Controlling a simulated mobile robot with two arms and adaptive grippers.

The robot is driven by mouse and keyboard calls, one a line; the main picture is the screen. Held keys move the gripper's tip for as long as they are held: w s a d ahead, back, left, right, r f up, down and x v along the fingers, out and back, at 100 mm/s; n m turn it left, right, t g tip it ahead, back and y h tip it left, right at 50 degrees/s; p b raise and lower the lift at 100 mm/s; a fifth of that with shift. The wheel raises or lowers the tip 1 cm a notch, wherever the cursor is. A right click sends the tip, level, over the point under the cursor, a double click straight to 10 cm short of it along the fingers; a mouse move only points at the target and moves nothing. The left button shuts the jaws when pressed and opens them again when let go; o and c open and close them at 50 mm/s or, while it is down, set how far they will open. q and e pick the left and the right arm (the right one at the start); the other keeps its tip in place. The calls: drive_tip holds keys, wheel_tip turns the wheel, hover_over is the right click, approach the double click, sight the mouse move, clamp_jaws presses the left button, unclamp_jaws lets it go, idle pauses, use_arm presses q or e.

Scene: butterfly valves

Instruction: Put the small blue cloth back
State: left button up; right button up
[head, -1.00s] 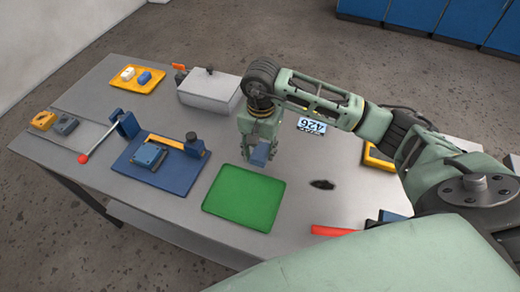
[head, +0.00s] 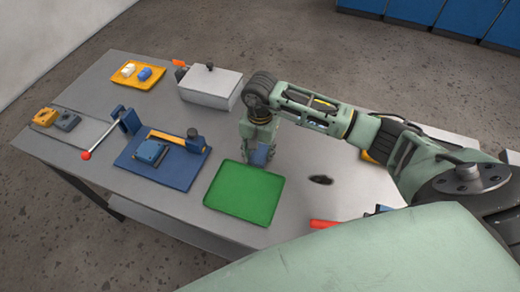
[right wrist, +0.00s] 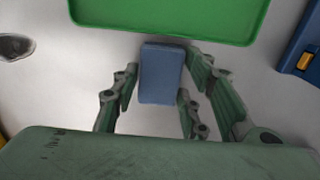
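The small blue cloth (right wrist: 161,74) is a folded, block-like piece. In the head view the cloth (head: 260,156) is at the far edge of the green tray (head: 243,196), beside its rim. My right gripper (head: 258,150) is low over it, fingers pointing down on either side. In the right wrist view the gripper (right wrist: 163,72) looks open around the cloth, with narrow gaps between the fingers and its sides. The green tray (right wrist: 170,15) is empty and lies just past the cloth there. My left gripper is not in view.
A blue fixture board (head: 165,176) stands left of the tray and a grey box (head: 211,89) behind. An orange tray (head: 138,77) holds small white and blue pieces. A dark oval spot (head: 321,180) and a red handle (head: 325,223) lie to the right.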

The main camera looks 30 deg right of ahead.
sight(260, 152)
drive_tip(key=o, duration=0.3)
drive_tip(key=shift+o, duration=0.2)
drive_tip(key=shift+r, duration=0.35)
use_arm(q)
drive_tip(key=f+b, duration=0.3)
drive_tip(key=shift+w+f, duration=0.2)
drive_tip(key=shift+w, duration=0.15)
use_arm(e)
wheel_tip(260, 152, up, 12)
drive_tip(key=shift+f, duration=0.2)
drive_tip(key=shift+s, duration=0.1)
